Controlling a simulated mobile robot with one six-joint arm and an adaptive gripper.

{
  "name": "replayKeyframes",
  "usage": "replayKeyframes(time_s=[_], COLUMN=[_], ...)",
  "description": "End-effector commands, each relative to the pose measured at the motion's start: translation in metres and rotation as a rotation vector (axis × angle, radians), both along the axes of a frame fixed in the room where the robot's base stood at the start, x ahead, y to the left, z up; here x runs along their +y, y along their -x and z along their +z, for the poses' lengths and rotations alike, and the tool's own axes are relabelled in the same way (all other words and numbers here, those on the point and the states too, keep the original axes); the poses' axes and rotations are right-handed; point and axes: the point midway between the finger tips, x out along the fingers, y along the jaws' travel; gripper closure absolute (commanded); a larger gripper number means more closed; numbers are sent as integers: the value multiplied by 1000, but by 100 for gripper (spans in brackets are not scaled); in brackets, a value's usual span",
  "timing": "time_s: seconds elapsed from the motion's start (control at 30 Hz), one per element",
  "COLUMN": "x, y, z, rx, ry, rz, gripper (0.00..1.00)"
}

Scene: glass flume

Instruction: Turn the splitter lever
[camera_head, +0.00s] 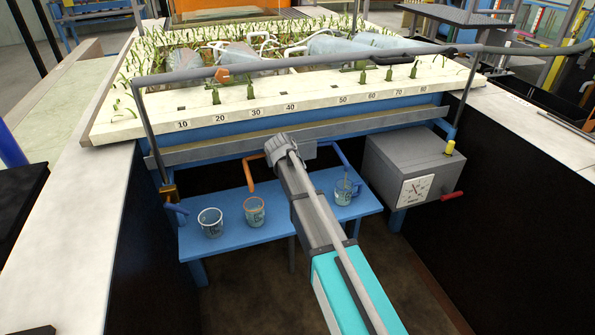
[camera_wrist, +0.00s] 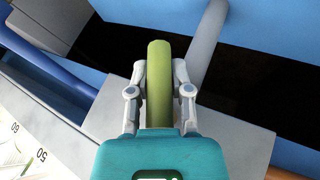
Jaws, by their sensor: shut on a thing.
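A yellow-green rounded handle (camera_wrist: 159,85), which I take to be the splitter lever, stands along the middle of the wrist view. My gripper (camera_wrist: 158,78) has one pale finger on each side of it and is shut on it. In the head view my arm reaches to the front of the flume below the number scale. My wrist hides the lever and fingers there. An orange spout (camera_head: 249,172) comes out left of my wrist and a blue spout (camera_head: 342,155) right of it.
A blue bench (camera_head: 232,238) below carries a left cup (camera_head: 210,222), a middle cup (camera_head: 254,211) and a right cup (camera_head: 344,192). A grey box (camera_head: 412,158) with a dial and red handle hangs at right. Dark walls flank the gap.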

Motion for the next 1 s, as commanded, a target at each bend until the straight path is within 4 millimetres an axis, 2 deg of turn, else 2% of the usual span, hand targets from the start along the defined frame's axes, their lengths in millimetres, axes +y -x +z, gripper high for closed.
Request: replayKeyframes(time_s=[0.33, 0.8, 0.83, 1.0], x=[-3, -4, -4, -4], y=[0, -1, -1, -1], z=[1, 3, 3, 3], rx=[-42, -47, -47, -48], ry=[153, 175, 175, 175], rz=[-1, -2, -2, -2], gripper=[100, 100, 71, 40])
